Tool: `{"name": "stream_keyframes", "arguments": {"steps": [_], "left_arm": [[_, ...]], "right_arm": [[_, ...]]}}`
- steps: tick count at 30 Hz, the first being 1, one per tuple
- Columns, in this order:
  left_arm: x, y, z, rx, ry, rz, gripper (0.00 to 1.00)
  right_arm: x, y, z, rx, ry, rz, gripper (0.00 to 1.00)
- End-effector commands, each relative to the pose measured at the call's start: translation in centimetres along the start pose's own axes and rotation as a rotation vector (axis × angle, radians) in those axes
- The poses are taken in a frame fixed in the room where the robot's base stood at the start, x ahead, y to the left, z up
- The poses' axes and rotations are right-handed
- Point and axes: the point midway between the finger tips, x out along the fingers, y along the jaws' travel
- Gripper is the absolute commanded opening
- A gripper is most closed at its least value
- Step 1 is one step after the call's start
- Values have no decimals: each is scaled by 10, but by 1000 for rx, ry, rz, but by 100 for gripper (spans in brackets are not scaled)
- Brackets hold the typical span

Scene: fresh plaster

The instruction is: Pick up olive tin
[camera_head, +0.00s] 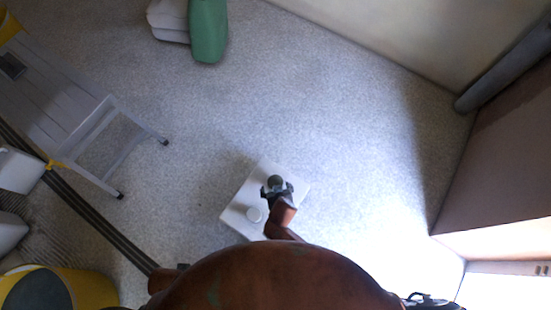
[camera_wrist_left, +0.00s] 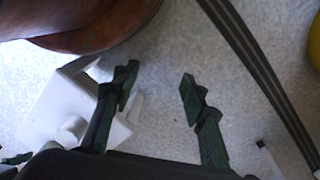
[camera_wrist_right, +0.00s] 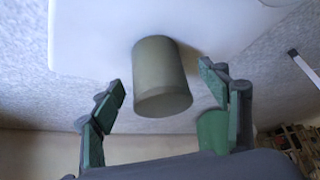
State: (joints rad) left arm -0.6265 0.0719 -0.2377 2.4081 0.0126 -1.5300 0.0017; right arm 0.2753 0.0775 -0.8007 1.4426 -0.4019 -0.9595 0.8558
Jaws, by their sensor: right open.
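The olive tin (camera_wrist_right: 162,80) is a dull green cylinder on the white stand (camera_wrist_right: 95,40) in the right wrist view. My right gripper (camera_wrist_right: 164,84) is open, with one finger on each side of the tin and visible gaps between. In the head view the tin (camera_head: 275,181) shows as a small dark round top, with my right gripper (camera_head: 277,191) close against it from the near side. My left gripper (camera_wrist_left: 157,86) is open and empty in the left wrist view, beside the white stand (camera_wrist_left: 55,105).
A white round object (camera_head: 254,214) stands on the stand (camera_head: 236,212) near the tin. A grey step ladder (camera_head: 75,125) and dark pipes (camera_head: 105,228) lie left. A green object (camera_head: 208,30) is at the back. The speckled floor (camera_head: 350,150) to the right is clear.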

Motion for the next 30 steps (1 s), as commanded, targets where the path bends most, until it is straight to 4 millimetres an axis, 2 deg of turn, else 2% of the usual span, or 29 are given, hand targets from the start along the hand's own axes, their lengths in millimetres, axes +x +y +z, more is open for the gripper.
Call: {"name": "stream_keyframes", "arguments": {"steps": [1, 4, 9, 14, 21, 30], "left_arm": [[-6, 2, 1, -1, 0, 4, 40], [12, 12, -15, 10, 59, 34, 40], [30, 23, -35, 19, 136, 66, 40], [38, 28, -44, 22, 173, 79, 40], [37, 29, -45, 22, 178, 81, 40], [38, 29, -45, 22, 177, 81, 40]], "right_arm": [[8, 1, 3, -1, -3, 0, 69], [24, 3, 6, -3, -6, 0, 69], [35, 3, 4, -2, -3, 0, 69], [40, 2, 2, -2, -2, 0, 69], [40, 2, 1, -1, 0, 0, 69], [40, 3, 1, -1, -1, 1, 49]]}}
